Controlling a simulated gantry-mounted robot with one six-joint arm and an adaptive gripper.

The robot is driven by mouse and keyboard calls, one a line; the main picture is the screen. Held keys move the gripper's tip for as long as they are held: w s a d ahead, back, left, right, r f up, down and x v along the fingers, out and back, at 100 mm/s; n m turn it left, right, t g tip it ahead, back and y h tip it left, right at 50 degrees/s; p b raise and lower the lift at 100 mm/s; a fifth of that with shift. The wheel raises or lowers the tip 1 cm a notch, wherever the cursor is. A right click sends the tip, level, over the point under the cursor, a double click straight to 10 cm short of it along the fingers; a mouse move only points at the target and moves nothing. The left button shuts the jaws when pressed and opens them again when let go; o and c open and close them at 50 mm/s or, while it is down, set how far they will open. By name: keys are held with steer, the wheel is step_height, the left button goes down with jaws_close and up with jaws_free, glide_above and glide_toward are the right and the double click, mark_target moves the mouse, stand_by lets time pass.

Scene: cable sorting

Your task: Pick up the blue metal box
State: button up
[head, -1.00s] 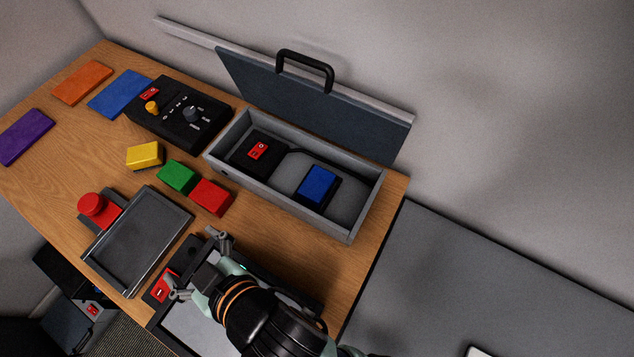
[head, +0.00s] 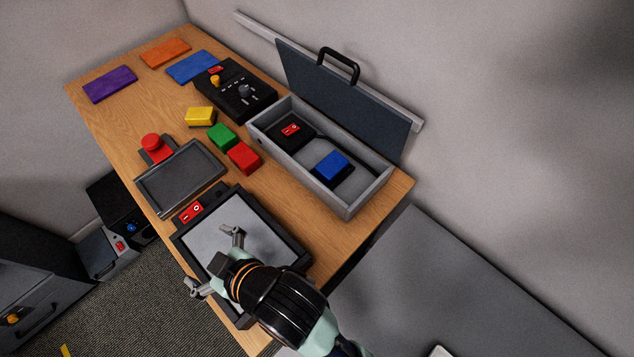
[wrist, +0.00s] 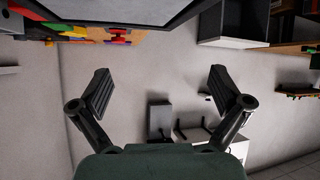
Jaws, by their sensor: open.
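The blue metal box (head: 331,167) sits inside an open grey case (head: 349,205), in its right half, with a black base or side showing under its blue top. My gripper (head: 214,262) is open and empty over the grey screen-like panel at the front of the table, well to the lower left of the box. In the wrist view my gripper's two fingers (wrist: 160,92) are spread wide with nothing between them. The blue box cannot be made out in the wrist view.
The case's raised lid (head: 345,100) stands behind it. A black box with a red switch (head: 291,130) shares the case. Red (head: 244,158), green (head: 222,137) and yellow (head: 200,116) blocks lie left of it. A dark tray (head: 180,178) and framed panel (head: 291,236) fill the front.

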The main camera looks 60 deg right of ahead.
steer(key=shift+g, duration=0.3)
steer(key=d+p, duration=0.1)
steer(key=d, duration=0.2)
steer(key=d+f+p, duration=0.1)
steer(key=d, duration=0.2)
steer(key=d+p, duration=0.1)
steer(key=d, duration=0.2)
steer(key=shift+f, duration=0.2)
steer(key=s+d+f+p, duration=0.1)
steer(key=s+d+p, duration=0.15)
steer(key=d, duration=0.55)
steer(key=m+h+p, duration=0.3)
steer(key=m+p, duration=0.1)
steer(key=p, duration=0.3)
glide_toward(333, 164)
steer(key=shift+w+d+f+t, duration=0.25)
steer(key=shift+d+f+t, duration=0.15)
steer(key=shift+f, duration=0.25)
steer(key=shift+a+b+x, duration=0.15)
steer(key=shift+b+x, duration=0.1)
steer(key=shift+x, duration=1.7)
steer(key=shift+a+b+x, duration=0.1)
steer(key=shift+b+x, duration=0.1)
steer(key=shift+x, duration=1.8)
steer(key=shift+r, duration=0.1)
steer(key=c, duration=1.1)
step_height(333, 164, up, 10)
steer(key=shift+p, duration=0.9)
